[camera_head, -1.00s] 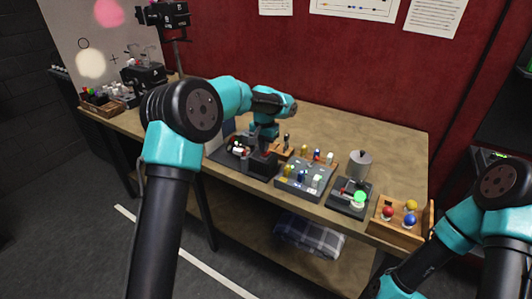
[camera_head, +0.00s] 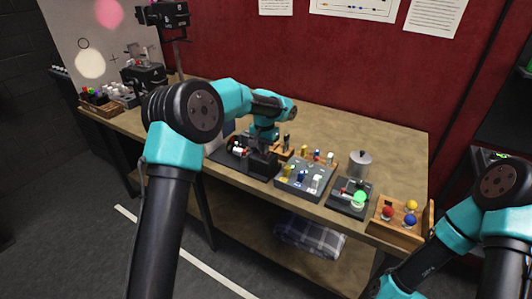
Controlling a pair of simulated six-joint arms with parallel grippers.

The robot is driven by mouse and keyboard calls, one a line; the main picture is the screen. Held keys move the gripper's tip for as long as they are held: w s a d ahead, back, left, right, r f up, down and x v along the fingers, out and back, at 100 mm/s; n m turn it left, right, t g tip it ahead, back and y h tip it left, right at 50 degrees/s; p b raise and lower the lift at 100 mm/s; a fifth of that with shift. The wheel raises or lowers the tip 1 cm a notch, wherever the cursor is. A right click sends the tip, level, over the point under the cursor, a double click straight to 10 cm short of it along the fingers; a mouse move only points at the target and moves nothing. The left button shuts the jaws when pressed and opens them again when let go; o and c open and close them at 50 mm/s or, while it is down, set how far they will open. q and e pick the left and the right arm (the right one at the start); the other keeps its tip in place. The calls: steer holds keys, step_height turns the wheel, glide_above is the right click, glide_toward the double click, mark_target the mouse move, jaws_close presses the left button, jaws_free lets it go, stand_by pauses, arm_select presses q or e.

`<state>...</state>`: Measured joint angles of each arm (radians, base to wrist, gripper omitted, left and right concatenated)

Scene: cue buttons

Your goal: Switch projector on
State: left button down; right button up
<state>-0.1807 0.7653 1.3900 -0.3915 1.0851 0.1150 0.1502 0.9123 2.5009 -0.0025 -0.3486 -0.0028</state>
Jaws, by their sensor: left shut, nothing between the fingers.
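A black projector-like device (camera_head: 162,14) stands on a stand at the back left, beside a pale screen (camera_head: 95,40) with a pink and a cream light spot. My left gripper (camera_head: 262,168) points down, shut and empty, over the dark panel (camera_head: 228,158) left of the grey block of coloured pegs (camera_head: 300,180). The panel carries small red and white parts; my gripper hides some of it, and I cannot tell if it touches. My right arm comes in at the lower right; its gripper is out of view.
A dark box with a green-lit button (camera_head: 358,197) and a metal canister (camera_head: 360,163) stand right of the pegs. A wooden tray (camera_head: 390,231) holds red, blue and yellow balls. The table (camera_head: 385,140) is clear behind. A wooden box (camera_head: 101,107) sits far left.

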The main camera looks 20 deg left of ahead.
arm_select(q)
steer(key=shift+f, duration=0.45)
stand_by(0.3)
steer(key=shift+r, duration=3.55)
